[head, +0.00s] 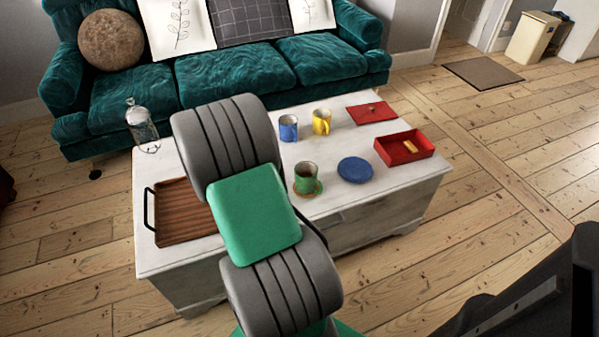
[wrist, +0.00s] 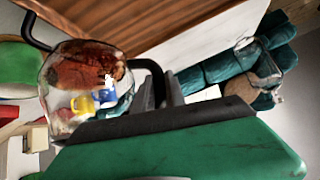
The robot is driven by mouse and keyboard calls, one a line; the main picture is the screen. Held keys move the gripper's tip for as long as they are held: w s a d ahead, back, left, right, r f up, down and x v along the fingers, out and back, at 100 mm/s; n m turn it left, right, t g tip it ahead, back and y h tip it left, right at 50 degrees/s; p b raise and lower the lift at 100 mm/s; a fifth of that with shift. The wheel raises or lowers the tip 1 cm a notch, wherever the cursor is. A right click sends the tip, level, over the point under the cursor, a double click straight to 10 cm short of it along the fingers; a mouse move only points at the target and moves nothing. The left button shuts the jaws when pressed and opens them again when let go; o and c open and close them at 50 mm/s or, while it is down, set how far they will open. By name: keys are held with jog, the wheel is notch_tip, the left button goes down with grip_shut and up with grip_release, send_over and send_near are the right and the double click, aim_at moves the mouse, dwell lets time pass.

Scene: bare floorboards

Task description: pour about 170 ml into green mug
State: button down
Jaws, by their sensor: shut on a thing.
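The green mug (head: 305,177) stands upright on a small green and brown coaster (head: 318,190) on the white table. It looks dark inside; I cannot tell its contents. My gripper (wrist: 160,102) is shut on a clear glass vessel (wrist: 84,90) in the wrist view. Blue and yellow mugs show through the glass. The vessel's tilt and its liquid level are not clear. In the head view my arm hides the gripper and the vessel. A green shape (wrist: 14,68) at the wrist view's left edge may be the green mug or its coaster; I cannot tell.
On the table are a blue mug (head: 288,128), a yellow mug (head: 321,122), a blue disc (head: 355,169), a red box (head: 422,153), a red lid (head: 371,112), a glass bottle (head: 143,128) and a wooden tray (head: 185,215). A teal sofa (head: 230,72) stands behind.

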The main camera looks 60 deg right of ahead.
jog(key=shift+w+a+f+n+g+h+b, duration=0.15)
jog(key=shift+w+f+b, duration=0.1)
jog(key=shift+f, duration=0.25)
jog(key=shift+w+a+f+n+g+h+b, duration=0.15)
jog(key=shift+f+b, duration=0.1)
jog(key=shift+f, duration=0.4)
jog(key=shift+d, duration=0.1)
jog(key=shift+w+r, duration=0.1)
